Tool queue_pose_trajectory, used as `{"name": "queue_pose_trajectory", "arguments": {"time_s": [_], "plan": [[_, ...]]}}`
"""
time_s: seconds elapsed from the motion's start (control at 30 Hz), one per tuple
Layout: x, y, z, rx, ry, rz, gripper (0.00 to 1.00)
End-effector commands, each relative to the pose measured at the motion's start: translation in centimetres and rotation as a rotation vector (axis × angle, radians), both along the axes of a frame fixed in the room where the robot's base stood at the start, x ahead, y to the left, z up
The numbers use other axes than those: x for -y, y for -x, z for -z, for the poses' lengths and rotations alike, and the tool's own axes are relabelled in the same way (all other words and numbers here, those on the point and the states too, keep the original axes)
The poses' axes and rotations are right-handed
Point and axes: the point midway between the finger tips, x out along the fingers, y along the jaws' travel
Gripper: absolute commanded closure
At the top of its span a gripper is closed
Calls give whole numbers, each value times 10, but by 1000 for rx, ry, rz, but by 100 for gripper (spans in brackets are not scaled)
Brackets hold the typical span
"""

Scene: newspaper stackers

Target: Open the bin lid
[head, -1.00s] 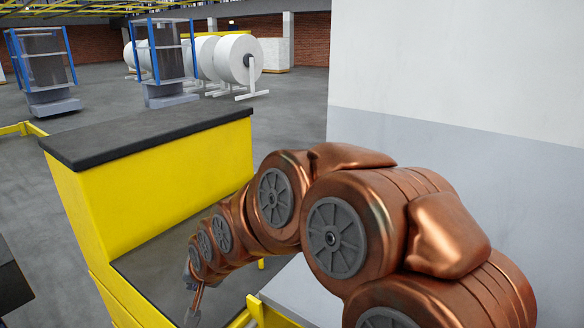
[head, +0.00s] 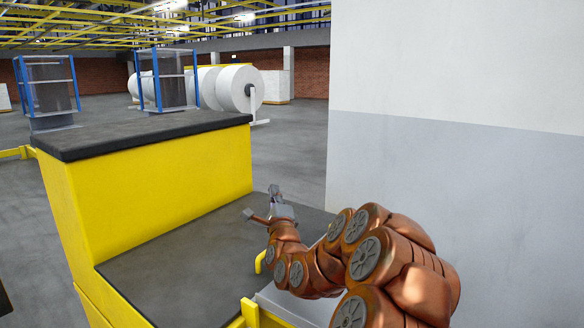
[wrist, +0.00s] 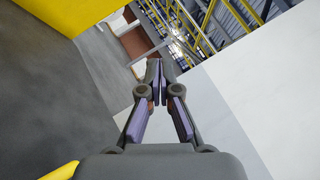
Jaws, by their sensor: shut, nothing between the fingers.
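A yellow cabinet-like unit (head: 150,190) fills the left and middle of the head view. It has a raised dark top (head: 140,133) and a lower flat dark panel (head: 190,258), which may be the bin lid; I cannot tell for certain. A small yellow handle (head: 259,261) stands at the panel's right edge, and a yellow piece also shows at the wrist view's lower left (wrist: 62,171). My gripper (head: 274,190) is beyond the handle, over the panel's far right part in the picture. In the wrist view its fingers (wrist: 161,70) are together and empty, apart from the handle.
A white and grey wall (head: 450,150) stands close on the right. A light grey surface (head: 300,305) and a yellow post (head: 250,312) are at the bottom. White paper rolls (head: 238,88) and blue-framed stands (head: 160,80) are far back, with open floor (head: 285,155) between.

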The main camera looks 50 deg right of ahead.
Motion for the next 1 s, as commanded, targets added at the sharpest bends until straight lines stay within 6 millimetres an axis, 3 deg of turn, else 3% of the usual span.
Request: {"name": "queue_pose_trajectory", "arguments": {"time_s": [0.03, 0.13, 0.33, 1.0], "plan": [[15, 11, 6, 61, -15, 26, 100], [35, 30, 5, 165, -34, 60, 100], [53, 48, 0, 265, -43, 88, 100], [94, 10, -34, 268, -42, 89, 100]]}}
